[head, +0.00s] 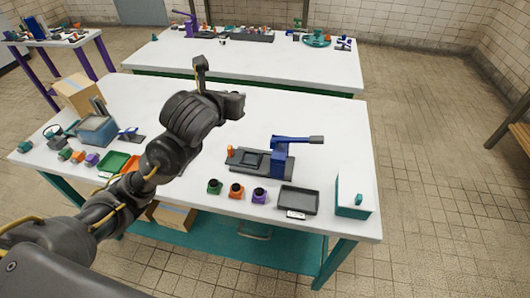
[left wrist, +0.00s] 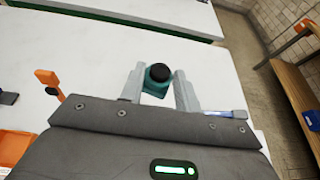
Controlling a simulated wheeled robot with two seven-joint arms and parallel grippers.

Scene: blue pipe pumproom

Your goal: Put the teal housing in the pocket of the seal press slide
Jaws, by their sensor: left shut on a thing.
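The teal housing (left wrist: 153,85), with a round black top, sits between the two fingertips of my left gripper (left wrist: 157,88) in the left wrist view. The gripper is shut on it. In the head view my left gripper (head: 232,104) is above the white table, behind and left of the seal press; the housing cannot be made out there. The seal press (head: 281,158) has a blue body and a lever pointing right. Its dark slide (head: 248,161) lies to the left, with a square pocket that looks empty and an orange knob (head: 230,151). My right gripper is not in view.
Green (head: 215,187), orange (head: 237,191) and purple (head: 260,196) parts stand before the press. A grey tray (head: 298,201) and a teal box (head: 353,193) are at right.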

